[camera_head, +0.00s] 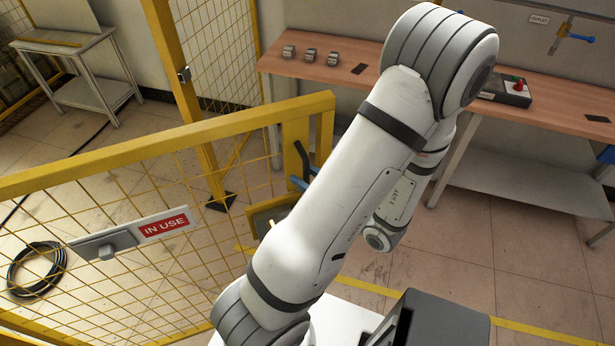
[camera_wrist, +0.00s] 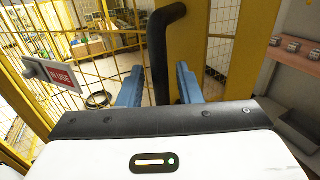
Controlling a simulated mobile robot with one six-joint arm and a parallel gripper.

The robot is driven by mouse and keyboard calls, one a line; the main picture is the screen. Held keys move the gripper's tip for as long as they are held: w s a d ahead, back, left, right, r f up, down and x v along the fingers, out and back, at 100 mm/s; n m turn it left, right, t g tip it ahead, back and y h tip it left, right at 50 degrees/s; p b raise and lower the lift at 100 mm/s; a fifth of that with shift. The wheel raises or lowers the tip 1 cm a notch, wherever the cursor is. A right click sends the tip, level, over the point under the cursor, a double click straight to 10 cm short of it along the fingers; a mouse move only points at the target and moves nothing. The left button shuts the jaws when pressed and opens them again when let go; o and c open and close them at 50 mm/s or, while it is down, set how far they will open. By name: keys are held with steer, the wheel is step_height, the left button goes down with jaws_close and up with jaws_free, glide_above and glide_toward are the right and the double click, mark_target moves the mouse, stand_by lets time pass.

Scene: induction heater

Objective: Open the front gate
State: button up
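The front gate (camera_head: 120,155) is a yellow frame with wire mesh and a red "IN USE" sign (camera_head: 165,226). Its upright end shows left of my arm in the head view. A black bar handle (camera_wrist: 159,60) on the yellow gate frame (camera_wrist: 186,35) fills the middle of the wrist view. My gripper (camera_wrist: 160,85) has its two blue fingers on either side of this handle, with visible gaps, so it looks open around it and not clamped. In the head view my gripper (camera_head: 297,183) is mostly hidden behind my arm. The handle's lower end is hidden.
A yellow post (camera_head: 178,85) with a small latch box stands behind the gate. A long wooden workbench (camera_head: 420,85) runs along the wall, with small parts and a control box (camera_head: 505,92). A coiled black cable (camera_head: 35,270) lies on the floor beyond the mesh. Tiled floor is clear between gate and bench.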

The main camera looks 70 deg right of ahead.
steer(key=b+v, duration=0.2)
steer(key=v, duration=0.5)
steer(key=shift+s+a, duration=0.15)
steer(key=shift+s, duration=0.2)
